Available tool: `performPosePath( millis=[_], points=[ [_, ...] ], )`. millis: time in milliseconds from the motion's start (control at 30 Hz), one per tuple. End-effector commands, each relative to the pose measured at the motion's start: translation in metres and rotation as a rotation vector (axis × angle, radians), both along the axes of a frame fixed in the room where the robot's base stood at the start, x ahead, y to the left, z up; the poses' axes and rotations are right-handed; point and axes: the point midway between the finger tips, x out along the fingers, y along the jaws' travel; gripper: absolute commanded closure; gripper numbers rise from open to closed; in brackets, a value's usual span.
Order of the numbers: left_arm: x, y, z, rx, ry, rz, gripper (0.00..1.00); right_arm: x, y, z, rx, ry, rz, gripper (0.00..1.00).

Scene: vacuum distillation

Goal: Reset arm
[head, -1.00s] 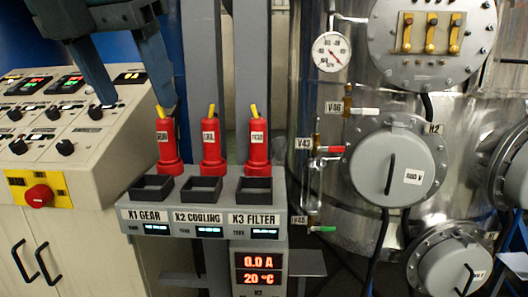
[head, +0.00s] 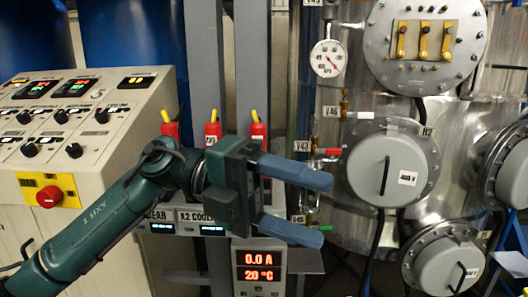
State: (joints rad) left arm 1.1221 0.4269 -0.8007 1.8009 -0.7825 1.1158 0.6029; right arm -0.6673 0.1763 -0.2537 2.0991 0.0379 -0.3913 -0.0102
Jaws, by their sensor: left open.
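My left gripper (head: 308,204) is in the middle of the head view, its arm (head: 118,212) coming in from the lower left. Its two blue fingers are spread apart and point right, with nothing between them. The gripper is in front of the panel with the X1, X2 and X3 stations and hides most of it. Only the upper parts of the left red plug (head: 170,130), middle red plug (head: 212,130) and right red plug (head: 259,131) show, with yellow tops. My right gripper is not in view.
A control console (head: 135,104) with knobs and a red emergency button (head: 47,196) stands at the left. A steel vessel with round grey covers (head: 392,168) and a pressure gauge (head: 328,58) is at the right. Small valves, one red-handled (head: 329,151), are near my fingertips.

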Motion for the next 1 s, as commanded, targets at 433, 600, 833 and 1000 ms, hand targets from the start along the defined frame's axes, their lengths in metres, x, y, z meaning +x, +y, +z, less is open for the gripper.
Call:
performPosePath(
  millis=[433, 600, 833, 1000],
  points=[
    [0.088, 0.044, -0.072, -0.660, 0.877, 0.522, 0.39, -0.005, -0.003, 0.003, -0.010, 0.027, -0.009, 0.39],
    [0.110, 0.084, -0.164, -0.737, 1.220, 0.855, 0.39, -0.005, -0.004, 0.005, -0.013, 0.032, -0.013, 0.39],
    [0.069, 0.139, -0.320, -0.643, 1.663, 1.340, 0.39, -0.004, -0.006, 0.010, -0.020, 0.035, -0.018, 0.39],
    [0.004, 0.166, -0.405, -0.484, 1.901, 1.606, 0.39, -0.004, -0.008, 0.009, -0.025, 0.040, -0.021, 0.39]
  ],
)
